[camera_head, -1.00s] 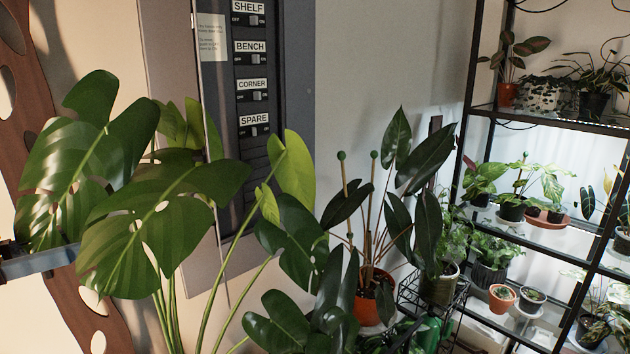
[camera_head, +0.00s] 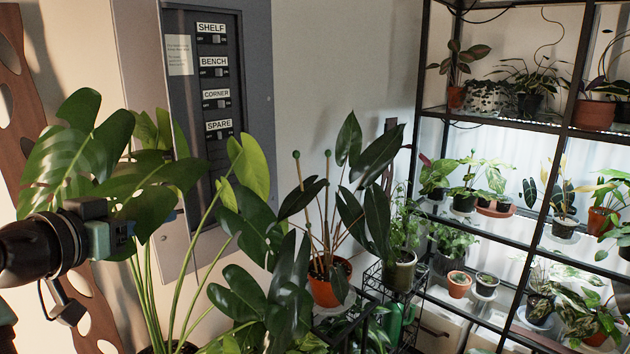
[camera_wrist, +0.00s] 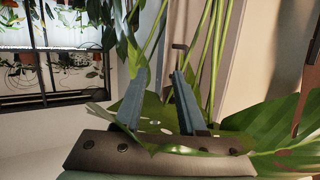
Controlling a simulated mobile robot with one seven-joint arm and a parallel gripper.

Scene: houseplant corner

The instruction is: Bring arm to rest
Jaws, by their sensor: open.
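My gripper (camera_head: 122,236) is at the left of the head view, beside the big split leaves of the monstera (camera_head: 78,150). Leaves cover part of its fingers there. In the wrist view its two blue-grey fingers (camera_wrist: 158,82) stand apart with nothing held between them. A green leaf (camera_wrist: 160,115) lies across the view close to the fingers; I cannot tell whether it touches them. The grey switch panel (camera_head: 262,150) on the wall carries switches labelled SHELF, BENCH, CORNER and SPARE. The panel door is open.
Monstera stems and leaves fill the space before the panel. An orange pot (camera_head: 328,290) with a dark-leaved plant stands centre. A black shelf rack (camera_head: 418,110) with several lit potted plants is at the right. A brown holed board (camera_head: 22,75) is at the far left.

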